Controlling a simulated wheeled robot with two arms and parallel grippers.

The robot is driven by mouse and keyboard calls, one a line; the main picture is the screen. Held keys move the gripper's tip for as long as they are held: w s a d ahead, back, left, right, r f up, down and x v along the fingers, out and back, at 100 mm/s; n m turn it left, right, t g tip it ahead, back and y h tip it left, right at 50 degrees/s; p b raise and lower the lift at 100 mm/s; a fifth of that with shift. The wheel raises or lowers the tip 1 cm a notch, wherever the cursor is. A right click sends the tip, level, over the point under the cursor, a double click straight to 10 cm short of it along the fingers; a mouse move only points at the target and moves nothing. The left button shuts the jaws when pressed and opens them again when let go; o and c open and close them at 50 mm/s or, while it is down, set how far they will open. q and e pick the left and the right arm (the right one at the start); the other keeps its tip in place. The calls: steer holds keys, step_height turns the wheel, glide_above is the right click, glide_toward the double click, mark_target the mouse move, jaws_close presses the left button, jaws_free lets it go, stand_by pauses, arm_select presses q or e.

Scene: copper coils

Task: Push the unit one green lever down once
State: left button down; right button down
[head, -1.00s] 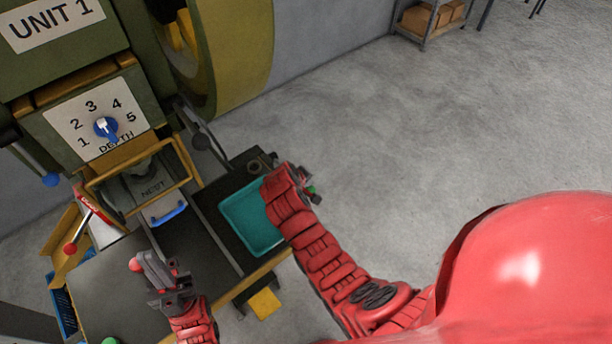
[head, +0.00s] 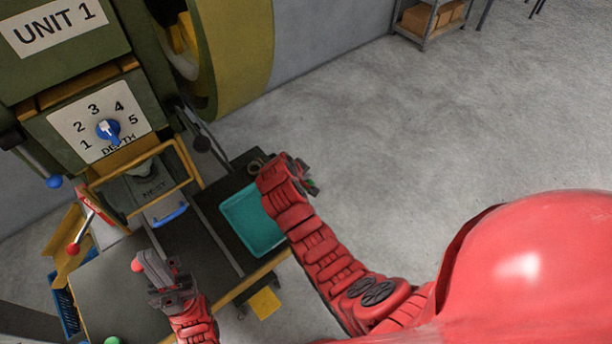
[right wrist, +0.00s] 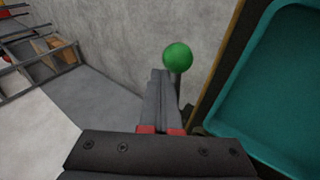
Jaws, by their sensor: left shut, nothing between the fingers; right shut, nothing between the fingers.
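The machine bears a "UNIT 1" sign (head: 54,27). In the right wrist view, a green ball knob (right wrist: 178,57) stands on a dark stem just beyond my right fingertips (right wrist: 160,76). The fingers are shut and empty; whether they touch the knob or stem I cannot tell. In the head view my right gripper (head: 308,183) is beyond the right side of the teal tray, and mostly hides the green knob. Another green knob (head: 112,341) shows at the bottom edge. My left gripper (head: 150,274) is shut and empty above the grey bench top.
The teal tray (head: 227,205) lies beside my right arm. A red-knobbed lever (head: 73,248) and a blue knob (head: 54,182) are at the left. The depth dial (head: 108,130) is on the machine front. Open floor lies to the right.

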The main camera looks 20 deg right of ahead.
steer(key=shift+w+a+r+p, duration=0.1)
steer(key=shift+w+r+p, duration=0.1)
steer(key=shift+r, duration=0.4)
steer(key=shift+w+a+r+p, duration=0.1)
steer(key=shift+w+r+p, duration=0.1)
steer(key=shift+r, duration=0.35)
steer(key=r, duration=0.1)
steer(key=w+r+p, duration=0.1)
steer(key=r, duration=0.2)
steer(key=shift+w+a+r, duration=0.25)
steer(key=shift+w+r, duration=0.05)
steer(key=shift+r, duration=0.05)
